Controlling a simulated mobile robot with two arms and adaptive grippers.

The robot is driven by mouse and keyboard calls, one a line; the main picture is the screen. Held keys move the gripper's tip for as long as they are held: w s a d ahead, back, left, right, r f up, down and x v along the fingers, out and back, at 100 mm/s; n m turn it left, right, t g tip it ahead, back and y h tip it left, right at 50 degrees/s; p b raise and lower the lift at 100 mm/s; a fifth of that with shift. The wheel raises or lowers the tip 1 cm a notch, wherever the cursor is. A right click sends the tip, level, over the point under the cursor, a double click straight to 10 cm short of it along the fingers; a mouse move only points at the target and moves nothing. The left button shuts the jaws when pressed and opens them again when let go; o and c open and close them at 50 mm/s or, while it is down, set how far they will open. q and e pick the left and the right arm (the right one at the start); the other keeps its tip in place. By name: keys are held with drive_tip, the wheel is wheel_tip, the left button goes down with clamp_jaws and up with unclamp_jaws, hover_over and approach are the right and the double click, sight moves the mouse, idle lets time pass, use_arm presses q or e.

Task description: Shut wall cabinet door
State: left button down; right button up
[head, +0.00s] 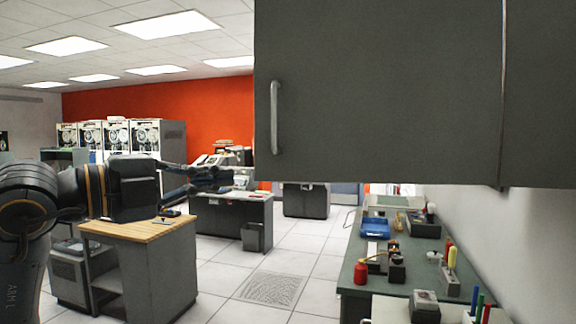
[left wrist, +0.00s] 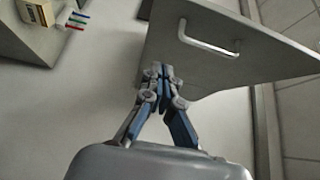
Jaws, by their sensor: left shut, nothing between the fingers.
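The dark grey wall cabinet door (head: 385,95) fills the upper right of the head view. It stands out open from the cabinet (head: 540,95), its handle (head: 275,118) near its free left edge. My left gripper (head: 230,176) is left of that edge, near the height of the door's bottom, shut and empty. In the left wrist view, a grey panel, apparently the door (left wrist: 225,75), with a bar handle (left wrist: 208,42) lies beyond the shut fingertips (left wrist: 160,72). I cannot tell whether they touch it. My right gripper is not in view.
A green-topped bench (head: 350,275) with small items runs below the cabinet along the right wall. A wood-topped cart (head: 140,231) stands at left under my left arm. The tiled floor between them is clear, with a grate (head: 272,289).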

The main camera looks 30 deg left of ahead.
use_arm(q)
drive_tip(key=p, duration=0.4)
approach(294, 168)
drive_tip(key=s+d, duration=0.1)
drive_tip(key=d, duration=0.2)
drive_tip(key=w+p, duration=0.1)
drive_tip(key=w, duration=0.1)
drive_tip(key=w+p, duration=0.1)
drive_tip(key=w, duration=0.1)
drive_tip(key=w+p, duration=0.1)
drive_tip(key=w, duration=0.1)
drive_tip(key=shift+a+r, duration=0.1)
drive_tip(key=shift+a, duration=0.3)
drive_tip(key=shift+w+a, duration=0.15)
drive_tip(key=shift+w, duration=0.05)
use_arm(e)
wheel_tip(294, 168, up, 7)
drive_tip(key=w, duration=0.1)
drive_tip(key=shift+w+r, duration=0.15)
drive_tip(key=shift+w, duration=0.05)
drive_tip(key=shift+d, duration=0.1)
